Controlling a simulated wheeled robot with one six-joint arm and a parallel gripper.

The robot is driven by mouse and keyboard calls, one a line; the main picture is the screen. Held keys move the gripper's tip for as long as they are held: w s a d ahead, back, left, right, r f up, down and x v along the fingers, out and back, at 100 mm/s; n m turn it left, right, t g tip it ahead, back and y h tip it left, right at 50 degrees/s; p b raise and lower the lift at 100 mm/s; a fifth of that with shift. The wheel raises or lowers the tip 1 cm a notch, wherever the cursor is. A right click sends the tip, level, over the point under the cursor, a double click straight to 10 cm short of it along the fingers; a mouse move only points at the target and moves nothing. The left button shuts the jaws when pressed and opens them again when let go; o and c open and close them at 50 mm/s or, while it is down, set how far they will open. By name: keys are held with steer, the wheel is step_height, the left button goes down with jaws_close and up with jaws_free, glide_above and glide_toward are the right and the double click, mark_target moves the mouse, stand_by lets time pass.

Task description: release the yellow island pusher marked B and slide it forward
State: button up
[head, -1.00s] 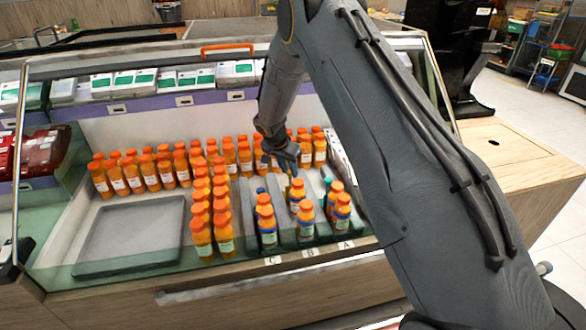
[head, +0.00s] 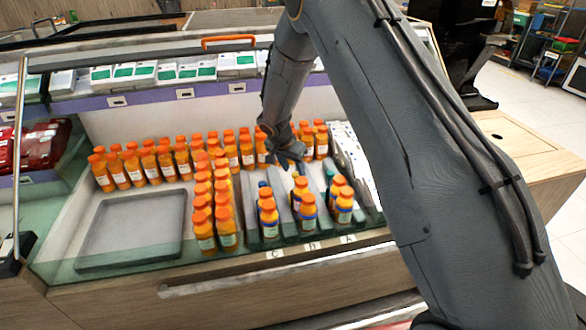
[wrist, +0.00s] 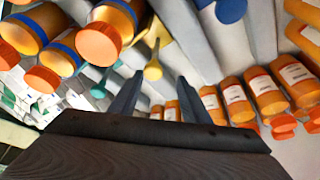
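The yellow pusher (wrist: 153,71) shows in the wrist view as a round yellow end with a stem, in a grey lane. My gripper (wrist: 160,80) has its two dark fingers spread apart, with the yellow pusher between the tips in the picture. I see no finger clearly touching it. In the head view my gripper (head: 289,157) is low over the back of the island lanes, behind the orange bottles (head: 307,213) of the middle lane. The middle lane's front label (head: 311,246) is hard to read. The yellow pusher is mostly hidden there.
A blue pusher (wrist: 230,9) and a teal pusher (wrist: 103,88) sit in neighbouring lanes. Bottles stand close on both sides, including lane C's bottles (head: 269,221) and lane A's bottles (head: 344,205). A grey tray (head: 130,235) at left is empty. Glass edges the case.

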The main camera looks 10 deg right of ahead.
steer(key=shift+r, duration=0.15)
steer(key=b+v, duration=0.1)
steer(key=v, duration=0.6)
steer(key=shift+r, duration=0.25)
steer(key=shift+s+a, duration=0.1)
steer(key=shift+s, duration=0.05)
steer(key=s+d+r+n+g+y, duration=0.1)
steer(key=s+d+r+n, duration=0.1)
steer(key=s, duration=1)
steer(key=s+d+r+n+g+y, duration=0.1)
steer(key=s+d+r+n, duration=0.2)
steer(key=s, duration=0.8)
steer(key=s+d+r+n+g, duration=0.1)
steer(key=s+d+r+n, duration=0.2)
steer(key=s, duration=0.9)
steer(key=shift+s+d+y, duration=0.3)
steer(key=shift+s+y, duration=0.1)
